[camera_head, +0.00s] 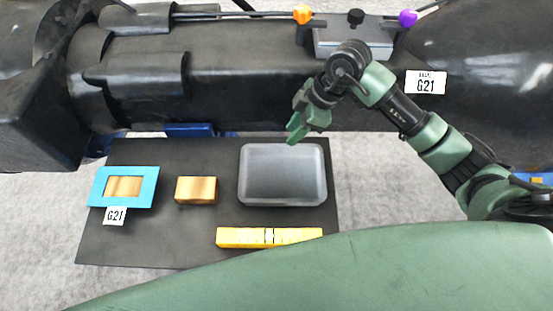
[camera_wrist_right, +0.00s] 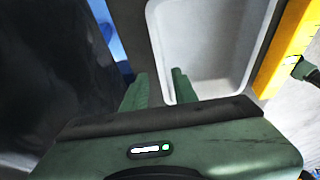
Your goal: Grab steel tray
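The steel tray (camera_head: 283,174) is a grey, shallow, empty-looking rectangle with rounded corners, lying on the right part of a dark mat (camera_head: 180,236). In the right wrist view the tray (camera_wrist_right: 208,40) shows its pale inside and rim. My right gripper (camera_head: 295,130) is over the tray's far edge in the head view. In the wrist view its two green fingers (camera_wrist_right: 160,84) are apart, with nothing held, and the tray's rim shows between them. I cannot tell whether they touch it. My left gripper is not in view.
A yellow bar (camera_head: 240,237) lies in front of the tray. A gold block (camera_head: 196,190) and a blue frame around a gold piece (camera_head: 151,187) lie left. A large dark casting (camera_head: 240,92) with a G21 label (camera_head: 426,83) runs behind the mat, close to my right arm.

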